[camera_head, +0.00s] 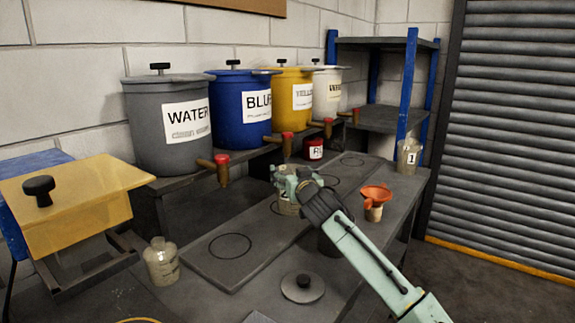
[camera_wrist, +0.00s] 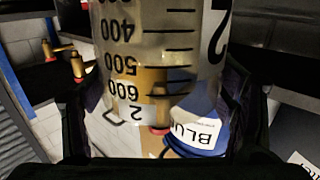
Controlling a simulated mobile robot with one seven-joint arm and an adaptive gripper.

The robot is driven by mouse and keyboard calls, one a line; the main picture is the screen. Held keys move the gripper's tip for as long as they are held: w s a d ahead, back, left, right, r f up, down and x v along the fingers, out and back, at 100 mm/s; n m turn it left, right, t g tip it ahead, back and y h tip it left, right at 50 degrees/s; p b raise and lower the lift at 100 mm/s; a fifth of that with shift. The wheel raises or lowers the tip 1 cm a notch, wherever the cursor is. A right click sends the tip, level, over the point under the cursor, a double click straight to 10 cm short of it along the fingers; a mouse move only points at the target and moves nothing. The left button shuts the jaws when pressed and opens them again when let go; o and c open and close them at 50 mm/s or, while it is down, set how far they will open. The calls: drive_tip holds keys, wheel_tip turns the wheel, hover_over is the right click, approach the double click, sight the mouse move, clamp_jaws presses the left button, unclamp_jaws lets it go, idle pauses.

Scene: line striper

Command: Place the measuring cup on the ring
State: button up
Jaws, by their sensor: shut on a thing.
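A clear measuring cup (camera_head: 288,207) with a "2" label is held by my gripper (camera_head: 297,184) over the dark board (camera_head: 203,268). In the wrist view the cup (camera_wrist: 155,60) fills the middle between the fingers, with its printed scale appearing upside down. My gripper is shut on it. Thin black rings are drawn on the board: one empty ring (camera_head: 230,246) at the front left, and others farther back, partly hidden by my gripper and the cup. I cannot tell whether the cup's base touches the board.
WATER (camera_head: 166,135), blue (camera_head: 241,118), yellow (camera_head: 293,95) and white (camera_head: 329,90) tap containers stand on a shelf behind. A small red can (camera_head: 314,148), an orange funnel (camera_head: 375,195), cup "1" (camera_head: 408,156), a lid (camera_head: 303,288) and a clear bottle (camera_head: 162,262) stand around.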

sight(288, 171)
drive_tip(key=shift+x, duration=0.9)
drive_tip(key=x, duration=0.1)
drive_tip(key=p+x, duration=0.2)
drive_tip(key=shift+w+r, duration=0.2)
drive_tip(key=shift+r, duration=0.05)
drive_tip(key=shift+f, duration=0.75)
drive_tip(key=shift+f, duration=0.2)
drive_tip(key=o, duration=1.3)
drive_tip(key=shift+c, duration=0.2)
